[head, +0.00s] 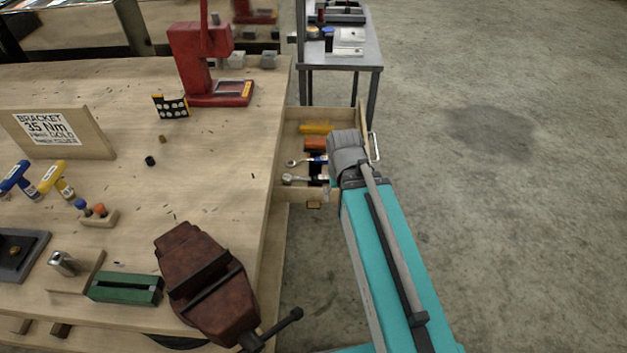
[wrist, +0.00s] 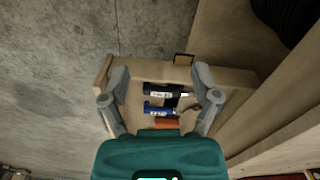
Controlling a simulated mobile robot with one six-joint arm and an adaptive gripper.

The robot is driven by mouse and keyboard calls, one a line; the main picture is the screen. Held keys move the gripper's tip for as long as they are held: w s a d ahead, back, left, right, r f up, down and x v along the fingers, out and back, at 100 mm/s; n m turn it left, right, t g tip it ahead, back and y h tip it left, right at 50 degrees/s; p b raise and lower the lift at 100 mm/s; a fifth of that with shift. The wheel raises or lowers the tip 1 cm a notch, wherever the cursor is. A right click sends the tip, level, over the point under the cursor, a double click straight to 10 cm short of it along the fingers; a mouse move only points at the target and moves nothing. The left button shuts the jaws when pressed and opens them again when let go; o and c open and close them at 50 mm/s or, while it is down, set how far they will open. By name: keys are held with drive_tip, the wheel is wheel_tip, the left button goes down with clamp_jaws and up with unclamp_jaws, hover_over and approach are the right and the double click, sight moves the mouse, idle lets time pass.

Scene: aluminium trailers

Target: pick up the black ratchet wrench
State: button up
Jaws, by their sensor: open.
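The black ratchet wrench (head: 300,179) lies in an open wooden drawer (head: 282,193). Its metal head points left in the head view, and its right end is hidden by my arm. In the wrist view, a black handle with a white label (wrist: 161,91) shows between my fingers, apart from both. My gripper (wrist: 160,80) is open and empty, pointing down over the drawer. In the head view, my gripper (head: 347,155) covers the drawer's right part, and its fingertips are hard to make out. Its height above the handle is unclear.
A blue-handled wrench (head: 306,161), an orange tool (head: 315,143) and a yellow one (head: 315,129) lie beside the ratchet. The drawer walls stand close around them. The workbench (head: 220,150) with a red-brown vise (head: 205,285) is on the left. The floor to the right is clear.

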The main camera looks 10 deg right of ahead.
drive_tip(key=m+b, duration=0.3)
drive_tip(key=m, duration=1.7)
hover_over(322, 177)
drive_tip(key=shift+f, duration=1.7)
drive_tip(key=shift+s+f, duration=0.1)
wheel_tip(322, 177, down, 8)
drive_tip(key=b, duration=0.9)
drive_tip(key=shift+f, duration=0.25)
drive_tip(key=shift+f, duration=0.1)
drive_tip(key=shift+d+f+b, duration=0.1)
drive_tip(key=shift+f+b, duration=2.4)
drive_tip(key=shift+b, duration=0.1)
